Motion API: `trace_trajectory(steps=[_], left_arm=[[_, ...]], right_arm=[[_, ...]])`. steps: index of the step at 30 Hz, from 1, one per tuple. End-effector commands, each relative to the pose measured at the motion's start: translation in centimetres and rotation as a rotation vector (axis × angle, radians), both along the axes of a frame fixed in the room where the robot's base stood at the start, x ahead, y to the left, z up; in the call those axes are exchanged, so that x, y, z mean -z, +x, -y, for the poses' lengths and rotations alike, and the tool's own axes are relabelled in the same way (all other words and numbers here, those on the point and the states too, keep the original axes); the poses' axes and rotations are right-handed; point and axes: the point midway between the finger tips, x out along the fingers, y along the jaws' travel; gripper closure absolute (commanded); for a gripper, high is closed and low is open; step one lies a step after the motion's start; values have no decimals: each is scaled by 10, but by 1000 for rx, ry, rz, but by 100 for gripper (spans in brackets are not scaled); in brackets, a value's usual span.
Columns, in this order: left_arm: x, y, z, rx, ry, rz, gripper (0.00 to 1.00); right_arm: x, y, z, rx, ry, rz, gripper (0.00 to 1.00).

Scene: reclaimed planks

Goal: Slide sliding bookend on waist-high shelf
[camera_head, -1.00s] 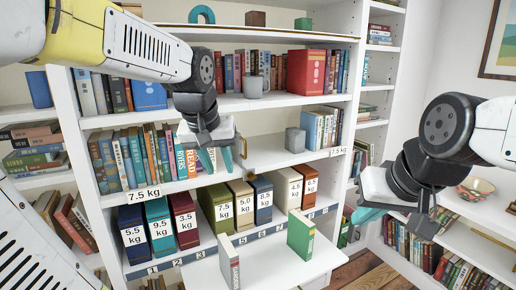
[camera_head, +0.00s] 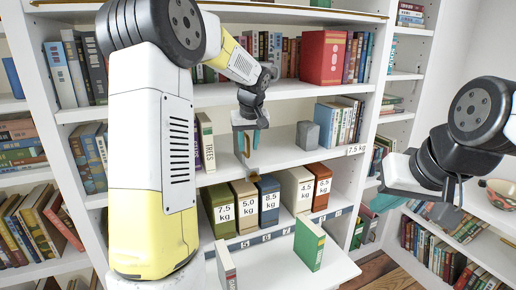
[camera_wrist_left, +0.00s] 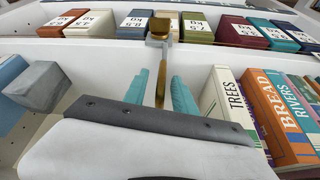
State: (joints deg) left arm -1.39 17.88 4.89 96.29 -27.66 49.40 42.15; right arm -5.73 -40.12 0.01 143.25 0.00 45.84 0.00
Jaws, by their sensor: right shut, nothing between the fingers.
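A brass upright piece with a small grey foot (camera_head: 253,174), which looks like the sliding bookend, stands at the front edge of the waist-high shelf (camera_head: 285,165). It also shows in the left wrist view (camera_wrist_left: 163,68). My left gripper (camera_head: 251,144) is at that shelf; in the left wrist view its teal fingers (camera_wrist_left: 160,92) are apart, one on each side of the brass piece, with visible gaps. The book marked TREES (camera_wrist_left: 230,97) stands to one side. My right gripper (camera_head: 384,203) is shut and empty, away at the right. My left arm hides books at the left.
A grey block (camera_head: 307,135) stands against books at the shelf's right end; bare shelf lies between it and my left gripper. Weight-labelled binders (camera_head: 270,198) stand on the shelf below. A green book (camera_head: 309,243) stands on the lower front board.

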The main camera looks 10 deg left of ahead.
Motion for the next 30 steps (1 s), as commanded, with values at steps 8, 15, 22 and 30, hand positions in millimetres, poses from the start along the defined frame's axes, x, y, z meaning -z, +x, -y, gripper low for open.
trace_trajectory(steps=[8,15,22,30], left_arm=[[20,7,-3,2,1,0,67],[20,7,-3,2,0,1,71],[19,7,-3,2,0,1,100],[19,7,-3,1,0,1,100]], right_arm=[[0,0,0,0,0,0,100],[0,0,0,0,0,0,100],[0,0,0,0,0,0,100],[0,0,0,0,0,0,100]])
